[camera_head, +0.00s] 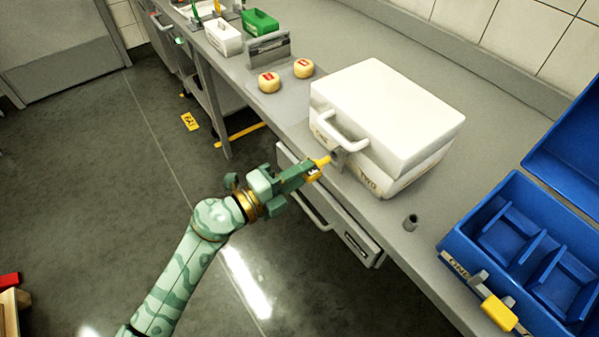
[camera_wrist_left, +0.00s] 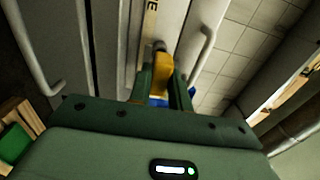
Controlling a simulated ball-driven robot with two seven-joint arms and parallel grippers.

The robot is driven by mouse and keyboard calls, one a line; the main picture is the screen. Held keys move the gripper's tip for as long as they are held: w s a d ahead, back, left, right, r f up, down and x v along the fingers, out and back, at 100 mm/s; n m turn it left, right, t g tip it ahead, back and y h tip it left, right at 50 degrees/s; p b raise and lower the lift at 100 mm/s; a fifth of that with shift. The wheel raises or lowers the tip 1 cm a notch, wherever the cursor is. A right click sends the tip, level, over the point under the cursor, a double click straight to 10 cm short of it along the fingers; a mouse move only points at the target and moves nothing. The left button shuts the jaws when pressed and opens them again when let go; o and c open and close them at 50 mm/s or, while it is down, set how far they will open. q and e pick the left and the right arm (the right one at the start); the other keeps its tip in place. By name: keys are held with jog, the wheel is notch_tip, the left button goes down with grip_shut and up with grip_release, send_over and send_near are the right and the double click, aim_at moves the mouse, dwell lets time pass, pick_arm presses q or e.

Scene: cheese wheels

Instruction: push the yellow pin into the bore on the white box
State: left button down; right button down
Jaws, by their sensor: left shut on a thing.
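The white box (camera_head: 385,105) with a handle stands on the grey bench, its lower front marked TWO. A small grey bracket (camera_head: 339,157) sits on its front below the handle. My left gripper (camera_head: 315,171) is shut on the yellow pin (camera_head: 322,161), in front of this bracket. The pin's tip points at the bracket and is at or very close to it. In the left wrist view the yellow pin (camera_wrist_left: 162,75) stands between the fingers, its far end against a dark round part (camera_wrist_left: 159,45). I cannot tell whether the tip is inside the bore. My right gripper is not in view.
A blue divided bin (camera_head: 455,235) marked ONE, with another yellow piece (camera_head: 499,313) at its front, stands at right. A small grey cylinder (camera_head: 410,222) stands between bin and box. Two cheese wheels (camera_head: 269,82) (camera_head: 303,68) lie left of the box. Drawers are below.

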aim_at(316, 166)
pick_arm(q)
jog(key=shift+x, duration=1.95)
jog(key=c, duration=1.2)
grip_release()
jog(key=p+v, duration=0.1)
jog(key=v, duration=1.5)
jog(key=shift+a, duration=0.15)
